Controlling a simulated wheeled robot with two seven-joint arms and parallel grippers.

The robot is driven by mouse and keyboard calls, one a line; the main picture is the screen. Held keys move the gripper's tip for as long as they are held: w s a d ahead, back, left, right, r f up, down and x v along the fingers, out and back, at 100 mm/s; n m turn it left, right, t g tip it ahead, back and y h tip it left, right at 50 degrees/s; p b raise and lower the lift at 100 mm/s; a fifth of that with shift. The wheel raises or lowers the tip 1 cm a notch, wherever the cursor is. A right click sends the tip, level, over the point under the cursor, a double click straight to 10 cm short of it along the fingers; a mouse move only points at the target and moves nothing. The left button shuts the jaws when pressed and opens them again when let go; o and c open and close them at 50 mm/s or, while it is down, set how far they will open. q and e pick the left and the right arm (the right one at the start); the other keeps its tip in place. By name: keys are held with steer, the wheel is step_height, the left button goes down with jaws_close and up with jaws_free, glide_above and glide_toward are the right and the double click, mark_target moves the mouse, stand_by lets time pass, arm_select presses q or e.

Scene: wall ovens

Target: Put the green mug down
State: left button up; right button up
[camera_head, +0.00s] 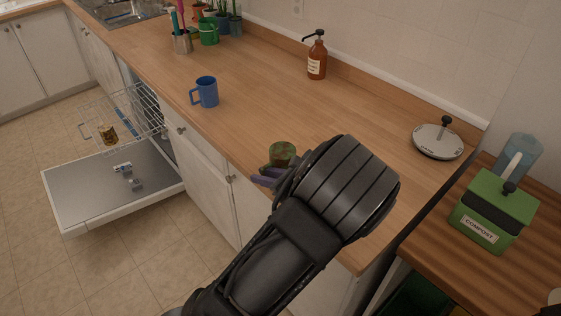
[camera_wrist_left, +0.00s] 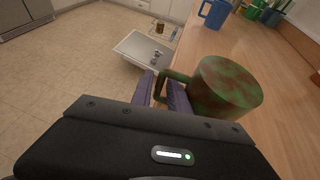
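The green mug (camera_head: 283,153), mottled with reddish brown, is near the counter's front edge in the head view. The gripper looks shut on the handle. The mug's base is hidden, so I cannot tell whether it touches the wooden counter (camera_head: 240,125). My right gripper is in neither view.
A blue mug (camera_head: 205,92) stands farther along the counter. A green box (camera_head: 494,208) is at right. The dishwasher door (camera_head: 75,190) hangs open. Counter between the mugs is clear.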

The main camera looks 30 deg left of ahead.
arm_select(q)
steer(key=shift+c, duration=0.4)
jaws_close()
stand_by(0.9)
